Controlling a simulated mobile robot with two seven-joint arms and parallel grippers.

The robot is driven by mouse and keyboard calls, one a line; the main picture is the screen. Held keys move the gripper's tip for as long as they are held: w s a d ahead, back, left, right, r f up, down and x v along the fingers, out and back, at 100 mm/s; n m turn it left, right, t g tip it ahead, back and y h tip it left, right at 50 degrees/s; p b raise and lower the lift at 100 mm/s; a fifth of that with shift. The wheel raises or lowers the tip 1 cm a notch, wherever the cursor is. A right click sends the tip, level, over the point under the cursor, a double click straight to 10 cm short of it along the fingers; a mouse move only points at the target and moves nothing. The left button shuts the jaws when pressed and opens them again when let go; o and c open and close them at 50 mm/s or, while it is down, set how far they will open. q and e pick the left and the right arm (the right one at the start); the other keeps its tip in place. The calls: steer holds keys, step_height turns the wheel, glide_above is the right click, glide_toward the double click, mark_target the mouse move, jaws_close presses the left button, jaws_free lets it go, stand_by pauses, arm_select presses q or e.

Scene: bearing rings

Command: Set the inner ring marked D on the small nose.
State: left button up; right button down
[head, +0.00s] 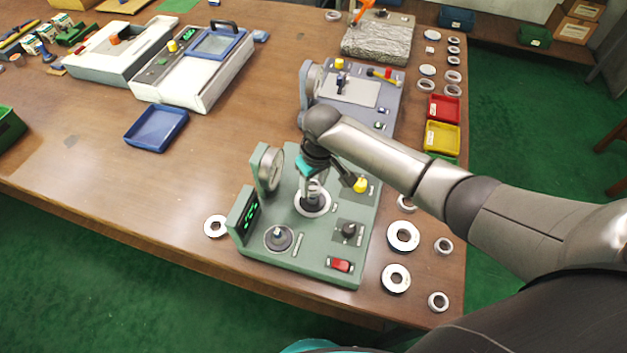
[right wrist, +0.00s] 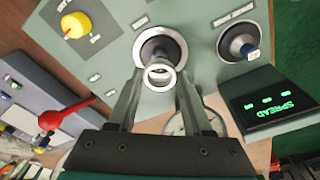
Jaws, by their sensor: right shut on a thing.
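My right gripper (head: 314,182) is shut on a small bright metal ring (right wrist: 160,75), which also shows in the head view just under the fingers. No letter on this ring can be read. The ring is over the nose (right wrist: 153,50) with a broad pale collar (head: 312,206) on the green machine (head: 310,265). In the wrist view the ring overlaps this nose; whether they touch I cannot tell. A second nose (head: 278,237), dark on a round base, stands nearer the front left, and also shows in the wrist view (right wrist: 238,44). My left gripper is not in view.
The machine carries a dial (head: 270,169), a green-lit display reading SPREAD (right wrist: 277,107), a yellow knob (head: 360,185) and a red switch (head: 341,265). Several loose rings (head: 403,236) lie right of it; one ring (head: 215,226) lies left. A grey machine (head: 375,85) stands behind.

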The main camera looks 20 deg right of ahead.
steer(key=shift+f, duration=0.2)
stand_by(0.4)
steer(key=shift+f+b, duration=1.4)
steer(key=shift+f, duration=0.75)
steer(key=shift+c, duration=1.2)
jaws_free()
steer(key=shift+r, duration=0.1)
step_height(320, 180, up, 15)
steer(key=s+p, duration=0.1)
steer(key=p, duration=0.2)
steer(key=shift+s+d, duration=0.35)
steer(key=shift+s, duration=0.05)
